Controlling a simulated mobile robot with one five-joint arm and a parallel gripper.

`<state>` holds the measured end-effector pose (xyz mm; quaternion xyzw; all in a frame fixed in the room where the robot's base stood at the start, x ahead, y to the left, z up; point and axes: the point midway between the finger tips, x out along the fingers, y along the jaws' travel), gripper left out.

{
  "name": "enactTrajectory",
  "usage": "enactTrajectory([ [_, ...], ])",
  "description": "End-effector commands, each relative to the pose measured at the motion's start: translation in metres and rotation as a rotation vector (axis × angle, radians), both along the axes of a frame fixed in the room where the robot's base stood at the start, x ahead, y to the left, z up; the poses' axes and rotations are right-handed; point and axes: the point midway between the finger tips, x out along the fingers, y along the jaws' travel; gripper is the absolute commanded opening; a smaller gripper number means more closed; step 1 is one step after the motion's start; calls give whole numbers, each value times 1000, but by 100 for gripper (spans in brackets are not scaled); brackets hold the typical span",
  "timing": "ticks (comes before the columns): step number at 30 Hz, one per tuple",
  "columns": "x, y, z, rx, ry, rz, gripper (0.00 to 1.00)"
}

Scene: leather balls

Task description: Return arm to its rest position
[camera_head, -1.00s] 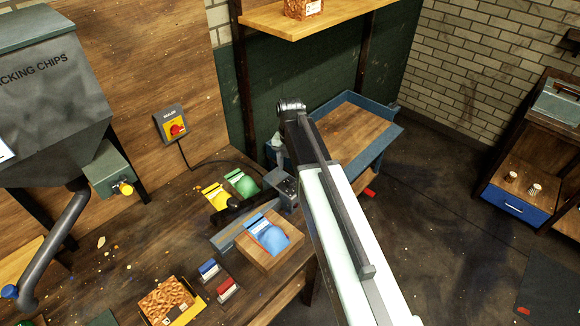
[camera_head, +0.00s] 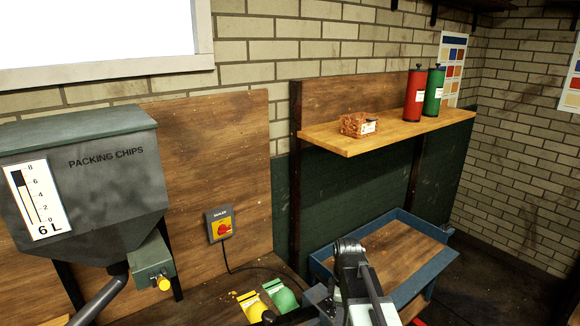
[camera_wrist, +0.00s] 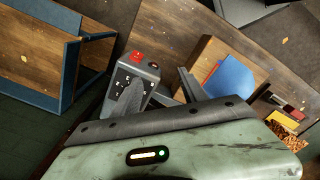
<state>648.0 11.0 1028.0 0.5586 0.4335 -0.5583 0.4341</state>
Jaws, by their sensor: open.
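My arm (camera_head: 352,275) rises from the bottom edge of the head view, right of centre, with its dark joint uppermost. The jaws cannot be made out in the head view. In the wrist view my gripper's pale green body (camera_wrist: 170,145) with a lit strip fills the bottom, behind a dark bar. The jaws are open; I see nothing held. A grey box with a red button (camera_wrist: 138,75) shows just beyond it.
A yellow bag (camera_head: 252,305) and a green bag (camera_head: 282,296) lie left of my arm. A blue-rimmed tray (camera_head: 435,250) stands just right and behind. A wooden shelf (camera_head: 400,130) holds red and green canisters. The packing-chips hopper (camera_head: 80,180) is left.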

Motion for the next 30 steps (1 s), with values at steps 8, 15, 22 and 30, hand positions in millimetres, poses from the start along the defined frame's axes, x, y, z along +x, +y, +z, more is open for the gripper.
enactTrajectory([
  [8, -60, -8, -41, 1, 1, -969, 50],
  [15, -75, -10, -48, 0, 1, -1311, 50],
  [22, -75, -10, -46, 0, 1, -1322, 50],
  [30, -75, -9, -47, 0, 1, -1320, 50],
])
